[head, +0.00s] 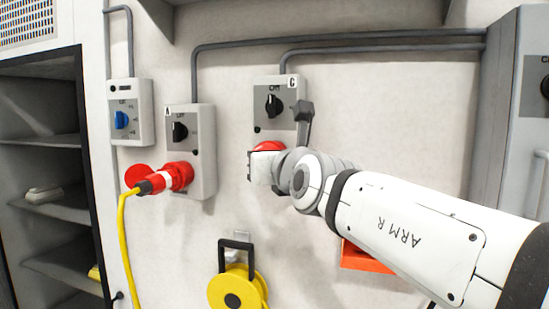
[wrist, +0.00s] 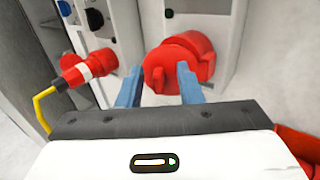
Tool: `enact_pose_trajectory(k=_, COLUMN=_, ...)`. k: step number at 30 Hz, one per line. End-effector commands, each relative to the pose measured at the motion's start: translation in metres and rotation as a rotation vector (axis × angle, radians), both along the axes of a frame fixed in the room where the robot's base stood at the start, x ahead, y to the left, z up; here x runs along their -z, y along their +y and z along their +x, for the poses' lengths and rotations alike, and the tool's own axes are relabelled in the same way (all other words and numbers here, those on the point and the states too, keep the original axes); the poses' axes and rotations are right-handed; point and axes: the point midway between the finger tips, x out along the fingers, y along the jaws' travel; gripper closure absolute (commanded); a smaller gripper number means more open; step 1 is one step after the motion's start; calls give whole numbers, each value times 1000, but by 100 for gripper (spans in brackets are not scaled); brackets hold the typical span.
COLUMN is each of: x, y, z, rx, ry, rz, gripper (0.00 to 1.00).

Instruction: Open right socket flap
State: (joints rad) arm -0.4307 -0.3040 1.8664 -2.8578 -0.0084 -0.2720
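The right socket box (head: 287,92), marked C, is on the wall with a black rotary switch. Its red socket flap (wrist: 180,60) shows large in the wrist view, and a small part of it (head: 268,146) shows in the head view above my gripper. The flap appears closed over the socket. My gripper (wrist: 160,78) has its two blue fingers spread apart, one on each side of the flap's lower front part. I cannot tell whether the fingers touch it. In the head view, my wrist hides the lower part of the box.
The left socket box (head: 204,150), marked A, has a red plug (head: 162,179) with a yellow cable in it. A small box with a blue switch (head: 122,120) is farther left. A yellow cable reel (head: 237,291) hangs below. A grey cabinet (head: 500,110) is at right.

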Motion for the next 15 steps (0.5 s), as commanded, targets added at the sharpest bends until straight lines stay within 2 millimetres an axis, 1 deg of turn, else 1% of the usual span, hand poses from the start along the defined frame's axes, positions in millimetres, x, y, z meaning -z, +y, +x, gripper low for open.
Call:
enact_pose_trajectory(k=5, x=-19, y=0, z=0, rx=0, ry=0, rz=0, gripper=67)
enact_pose_trajectory(k=15, x=-68, y=0, z=0, rx=0, ry=0, rz=0, gripper=67)
